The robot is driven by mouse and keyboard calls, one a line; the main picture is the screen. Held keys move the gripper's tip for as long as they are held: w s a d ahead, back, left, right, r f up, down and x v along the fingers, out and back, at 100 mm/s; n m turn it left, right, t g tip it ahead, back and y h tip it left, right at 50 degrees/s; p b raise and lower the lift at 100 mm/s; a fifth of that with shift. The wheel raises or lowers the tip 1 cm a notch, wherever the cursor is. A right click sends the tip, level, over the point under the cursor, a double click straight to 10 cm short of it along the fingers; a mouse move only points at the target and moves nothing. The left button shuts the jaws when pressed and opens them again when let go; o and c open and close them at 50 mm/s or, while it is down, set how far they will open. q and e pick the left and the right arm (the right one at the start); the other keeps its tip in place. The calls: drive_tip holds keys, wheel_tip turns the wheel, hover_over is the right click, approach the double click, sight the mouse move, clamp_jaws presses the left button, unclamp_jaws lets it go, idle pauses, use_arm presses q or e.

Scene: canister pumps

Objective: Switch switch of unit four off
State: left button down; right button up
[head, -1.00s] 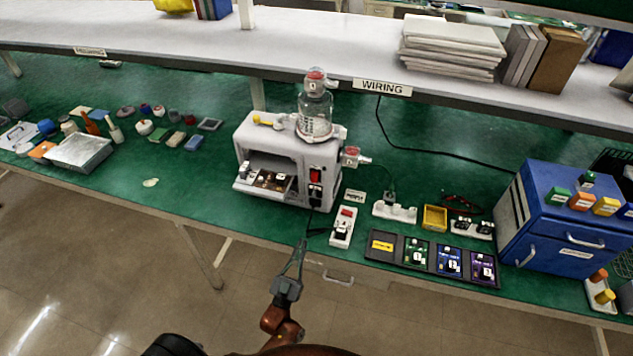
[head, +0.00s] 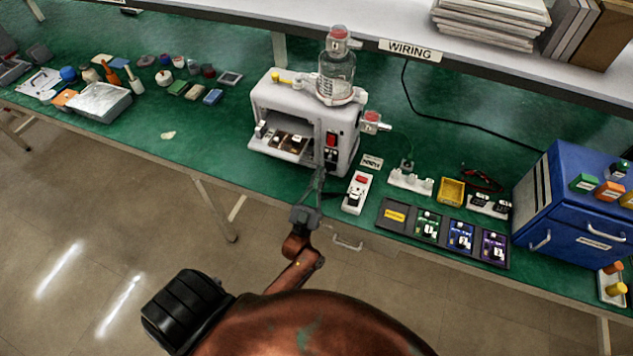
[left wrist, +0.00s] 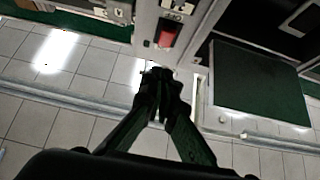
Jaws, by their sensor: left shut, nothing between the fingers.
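The white pump unit (head: 265,100) stands on the green bench with a clear canister (head: 337,75) on top. A red switch (head: 331,140) is on the right part of its front, and it also shows in the left wrist view (left wrist: 168,38). I cannot read a unit number or tell the switch's position. My left gripper (head: 319,174) is shut and empty, its tips close in front of the unit's lower right front, below the red switch. In the left wrist view the closed fingertips (left wrist: 160,76) are just below the switch; contact cannot be told. My right gripper is not in view.
A white block with a red switch (head: 361,180) lies right of the unit. The shelf (head: 400,25) overhangs behind. Bench left of the unit is partly clear.

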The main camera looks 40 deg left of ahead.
sight(331, 142)
use_arm(q)
drive_tip(key=w, duration=0.2)
drive_tip(key=w+a+r, duration=0.1)
drive_tip(key=w, duration=0.1)
drive_tip(key=w+r, duration=0.1)
drive_tip(key=w, duration=0.1)
drive_tip(key=shift+w+a, duration=0.15)
drive_tip(key=shift+a, duration=0.1)
drive_tip(key=shift+w+a, duration=0.1)
drive_tip(key=shift+w, duration=0.3)
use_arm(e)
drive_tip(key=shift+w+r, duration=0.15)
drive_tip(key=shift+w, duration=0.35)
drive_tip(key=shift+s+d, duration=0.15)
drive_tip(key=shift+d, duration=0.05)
